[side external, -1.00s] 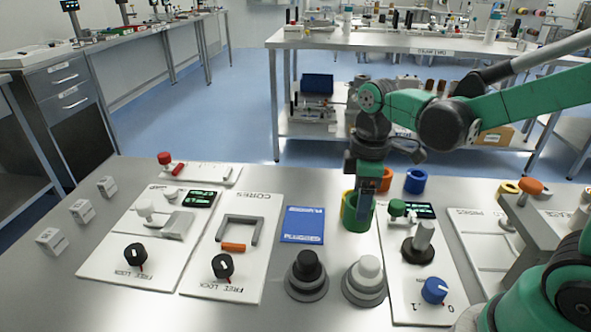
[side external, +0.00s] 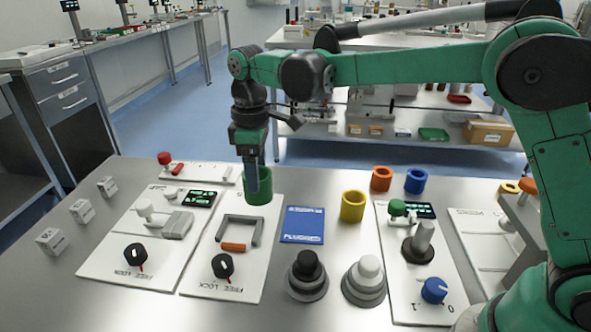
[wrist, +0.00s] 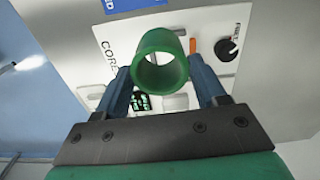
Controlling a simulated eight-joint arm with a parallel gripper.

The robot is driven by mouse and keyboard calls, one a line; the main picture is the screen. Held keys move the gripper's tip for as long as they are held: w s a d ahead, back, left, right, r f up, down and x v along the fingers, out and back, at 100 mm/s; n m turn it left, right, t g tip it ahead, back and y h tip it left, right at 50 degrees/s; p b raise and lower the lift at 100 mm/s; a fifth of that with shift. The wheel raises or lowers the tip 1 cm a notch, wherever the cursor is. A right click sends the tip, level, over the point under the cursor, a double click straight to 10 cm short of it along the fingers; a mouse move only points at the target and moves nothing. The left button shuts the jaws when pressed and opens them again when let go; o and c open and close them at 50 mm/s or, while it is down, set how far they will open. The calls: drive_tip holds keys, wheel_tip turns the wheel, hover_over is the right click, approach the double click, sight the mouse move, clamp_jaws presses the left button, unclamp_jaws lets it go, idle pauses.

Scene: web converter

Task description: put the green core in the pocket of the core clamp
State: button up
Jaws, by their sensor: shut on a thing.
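The green core (side external: 257,190) is a short hollow ring. My gripper (side external: 254,180) is shut on it and holds it over the far end of the white panel marked CORES (side external: 205,270). In the wrist view the green core (wrist: 160,62) sits between the two blue fingers, its open end towards the camera. The core clamp has a grey U-shaped pocket (side external: 257,232) with an orange bar (side external: 233,247) at its near side. The pocket looks empty and lies nearer the camera than the held core. A black FREE/LOCK knob (side external: 222,265) stands in front of it.
A blue booklet (side external: 303,224) lies right of the clamp panel. Yellow (side external: 353,206), orange (side external: 381,178) and blue (side external: 415,180) cores stand further right. A black knobbed post (side external: 307,275) and a white one (side external: 364,280) stand in front. Another panel with a grey block (side external: 177,224) is on the left.

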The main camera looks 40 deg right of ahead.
drive_tip(key=a+f, duration=0.1)
drive_tip(key=f, duration=0.1)
drive_tip(key=w+a+f, duration=0.1)
drive_tip(key=f, duration=0.2)
drive_tip(key=a+f, duration=0.2)
drive_tip(key=f, duration=0.1)
drive_tip(key=shift+w, duration=0.35)
drive_tip(key=shift+f, duration=0.15)
drive_tip(key=o, duration=1.2)
